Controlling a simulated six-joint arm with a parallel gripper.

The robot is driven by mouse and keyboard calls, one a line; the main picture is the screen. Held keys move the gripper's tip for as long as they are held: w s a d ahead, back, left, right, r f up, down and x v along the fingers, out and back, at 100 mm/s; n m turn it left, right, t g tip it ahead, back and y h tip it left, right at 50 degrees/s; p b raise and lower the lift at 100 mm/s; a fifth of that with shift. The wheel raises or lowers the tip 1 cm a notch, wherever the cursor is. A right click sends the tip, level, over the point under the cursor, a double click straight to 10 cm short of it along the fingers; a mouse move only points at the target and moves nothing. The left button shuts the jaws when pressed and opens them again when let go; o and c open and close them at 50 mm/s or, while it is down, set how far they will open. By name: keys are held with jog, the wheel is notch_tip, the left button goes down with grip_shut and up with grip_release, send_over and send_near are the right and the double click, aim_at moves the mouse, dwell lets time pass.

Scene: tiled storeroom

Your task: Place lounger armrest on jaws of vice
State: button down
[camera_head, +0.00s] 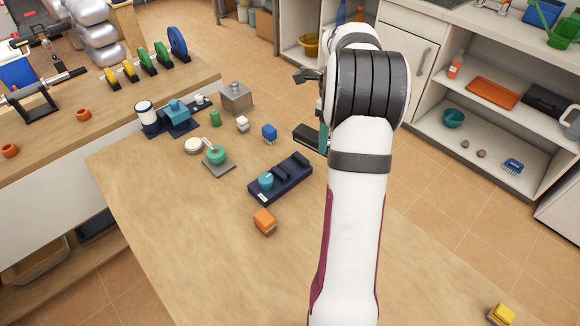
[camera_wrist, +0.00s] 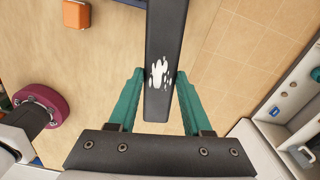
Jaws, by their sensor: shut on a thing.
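My gripper (camera_wrist: 160,78) has teal fingers shut on a long black bar, the lounger armrest (camera_wrist: 166,30), which has a white mark near its held end. In the head view the armrest (camera_head: 306,136) juts out left of my arm, above the table's far right edge; one teal finger (camera_head: 323,138) shows and the rest is hidden by my wrist. No vice is plain to recognise.
An orange block (camera_head: 264,221) sits in front of the navy base. The table's front left is clear. Open shelves (camera_head: 480,125) stand right.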

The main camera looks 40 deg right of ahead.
jog(key=shift+s+d+f+m, duration=0.3)
jog(key=shift+s+d+m, duration=0.15)
jog(key=shift+d+m, duration=0.25)
jog(key=shift+w+d+f+m, duration=0.1)
jog(key=shift+d+f+m, duration=0.05)
jog(key=shift+f+m, duration=0.15)
send_over(293, 170)
notch_tip(293, 170, down, 6)
notch_tip(293, 170, down, 4)
jog(key=shift+f, duration=0.3)
jog(key=shift+f, duration=0.1)
jog(key=shift+f, duration=0.5)
jog(key=shift+c, duration=1.7)
grip_release()
